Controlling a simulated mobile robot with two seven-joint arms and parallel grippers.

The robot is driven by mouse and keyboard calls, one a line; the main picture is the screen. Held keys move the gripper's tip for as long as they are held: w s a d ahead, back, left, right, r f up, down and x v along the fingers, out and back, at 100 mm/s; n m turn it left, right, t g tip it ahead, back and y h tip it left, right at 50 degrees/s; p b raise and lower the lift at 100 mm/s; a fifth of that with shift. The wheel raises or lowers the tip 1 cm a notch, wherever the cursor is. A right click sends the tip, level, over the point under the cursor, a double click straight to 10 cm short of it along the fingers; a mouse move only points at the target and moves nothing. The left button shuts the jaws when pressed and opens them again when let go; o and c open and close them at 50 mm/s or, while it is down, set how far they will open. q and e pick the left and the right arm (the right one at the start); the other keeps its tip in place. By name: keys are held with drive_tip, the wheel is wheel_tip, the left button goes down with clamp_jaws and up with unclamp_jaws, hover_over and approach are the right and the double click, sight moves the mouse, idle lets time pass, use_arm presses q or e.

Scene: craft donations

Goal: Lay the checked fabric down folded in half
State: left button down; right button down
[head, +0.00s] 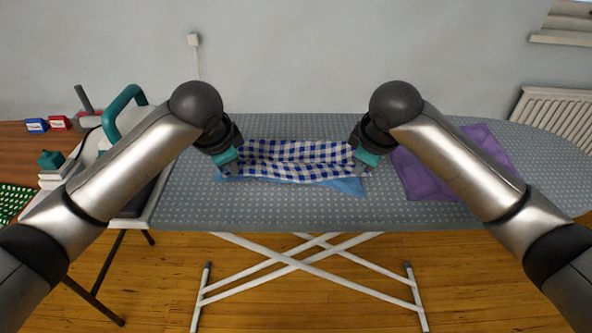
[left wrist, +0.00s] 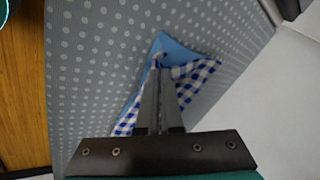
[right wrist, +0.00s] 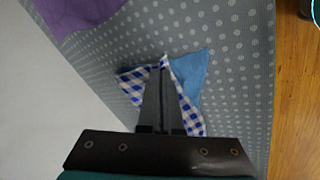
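The blue-and-white checked fabric (head: 295,160) lies across the middle of the ironing board, rumpled, with a ridge running along its length. It also shows in the left wrist view (left wrist: 198,72) and the right wrist view (right wrist: 134,84). Plain blue cloth (head: 345,186) shows under its front edge; I cannot tell whether this is its underside or a separate piece. My left gripper (head: 230,167) is shut on the fabric's left end, fingertips together on a pinch of cloth. My right gripper (head: 361,168) is shut on its right end in the same way.
A purple cloth (head: 425,178) lies to the right on the dotted ironing board (head: 300,213), partly behind my right arm. A green-handled iron (head: 121,104) stands at the left end. Small boxes (head: 58,123) are on the wooden table at far left. The board's front strip is clear.

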use_arm(q)
drive_tip(key=shift+s+f, duration=0.15)
drive_tip(key=shift+f, duration=0.35)
use_arm(e)
drive_tip(key=shift+s+f, duration=0.15)
drive_tip(key=shift+f, duration=0.35)
use_arm(q)
drive_tip(key=c, duration=0.7)
unclamp_jaws()
use_arm(e)
drive_tip(key=c, duration=0.7)
unclamp_jaws()
use_arm(q)
drive_tip(key=v, duration=0.3)
drive_tip(key=shift+r, duration=0.1)
use_arm(e)
drive_tip(key=v, duration=0.3)
use_arm(q)
drive_tip(key=v, duration=0.5)
drive_tip(key=s+v, duration=0.1)
drive_tip(key=v, duration=0.1)
drive_tip(key=shift+s, duration=0.25)
use_arm(e)
drive_tip(key=v, duration=0.5)
drive_tip(key=s+v, duration=0.1)
drive_tip(key=v, duration=0.1)
drive_tip(key=shift+s+r, duration=0.1)
drive_tip(key=shift+s, duration=0.15)
